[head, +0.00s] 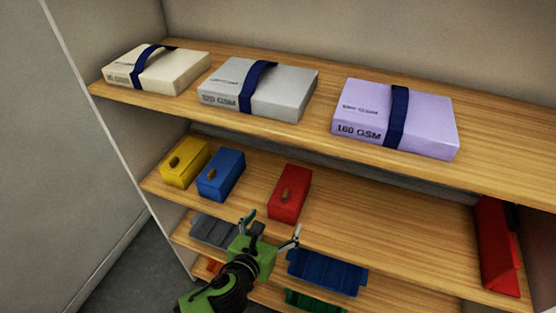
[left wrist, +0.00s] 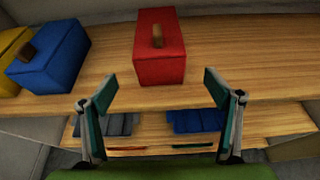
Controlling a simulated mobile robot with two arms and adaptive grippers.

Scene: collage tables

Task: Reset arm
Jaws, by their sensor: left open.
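My left gripper (head: 270,232) is green with two grey fingers. It is open and empty in front of the middle shelf, just below the red box. The left wrist view also shows the open fingers (left wrist: 160,100), with the red box (left wrist: 158,55) beyond them and apart from them. My right gripper is not in view.
A yellow box (head: 185,165) and a blue box (head: 221,176) stand left of the red one. Three strapped paper packs lie on the top shelf (head: 320,100). Blue and grey trays (head: 325,271) sit below. A red item (head: 497,245) stands at right. The middle shelf's centre is clear.

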